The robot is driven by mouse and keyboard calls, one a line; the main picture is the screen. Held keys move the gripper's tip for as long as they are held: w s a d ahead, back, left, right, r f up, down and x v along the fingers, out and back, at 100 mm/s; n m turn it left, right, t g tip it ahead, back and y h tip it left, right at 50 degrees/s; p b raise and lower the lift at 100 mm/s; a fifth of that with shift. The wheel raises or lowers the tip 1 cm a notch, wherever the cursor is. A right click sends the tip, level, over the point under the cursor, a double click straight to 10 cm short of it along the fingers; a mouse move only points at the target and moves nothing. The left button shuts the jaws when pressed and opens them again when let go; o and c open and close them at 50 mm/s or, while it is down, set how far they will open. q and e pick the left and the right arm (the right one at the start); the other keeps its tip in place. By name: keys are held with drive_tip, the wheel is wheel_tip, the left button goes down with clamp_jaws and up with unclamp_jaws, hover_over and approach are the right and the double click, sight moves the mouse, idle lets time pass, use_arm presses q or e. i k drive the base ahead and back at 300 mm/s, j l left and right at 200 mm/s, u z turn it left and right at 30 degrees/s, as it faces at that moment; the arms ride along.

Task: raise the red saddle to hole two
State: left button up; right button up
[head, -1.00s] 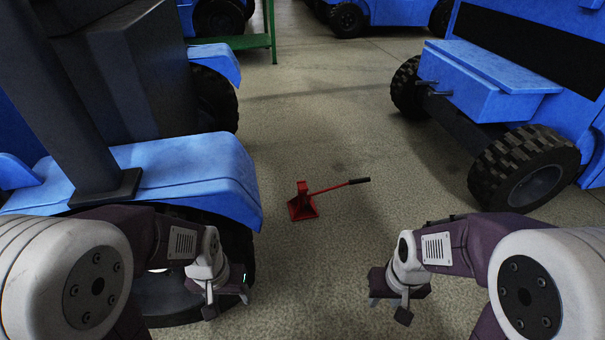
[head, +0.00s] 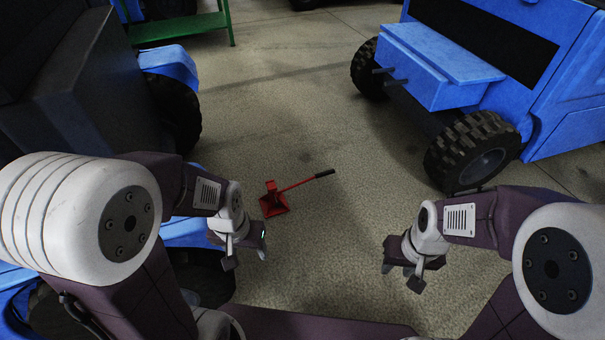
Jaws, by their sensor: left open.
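A small red stand (head: 274,206) with a splayed base and a short upright post stands on the floor near the picture's middle. The red saddle (head: 270,186) seems to be the top of that post; its holes are too small to see. A thin red lever with a black grip (head: 325,173) slants up to the right from the stand. My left gripper (head: 246,257) is open and empty, below and left of the stand in the picture, apart from it. My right gripper (head: 403,275) looks open and empty, to the right of the stand.
A blue vehicle with a knobbly tyre (head: 472,150) stands at the right. Another blue and dark vehicle (head: 168,62) stands close at the left, partly behind my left arm. A green frame (head: 183,27) is at the back left.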

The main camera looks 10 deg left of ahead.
sight(270, 184)
drive_tip(key=i+l, duration=0.1)
drive_tip(key=i, duration=0.3)
drive_tip(key=i+l+u, duration=0.1)
drive_tip(key=i, duration=0.3)
drive_tip(key=i+j+z, duration=0.2)
drive_tip(key=i+l, duration=0.05)
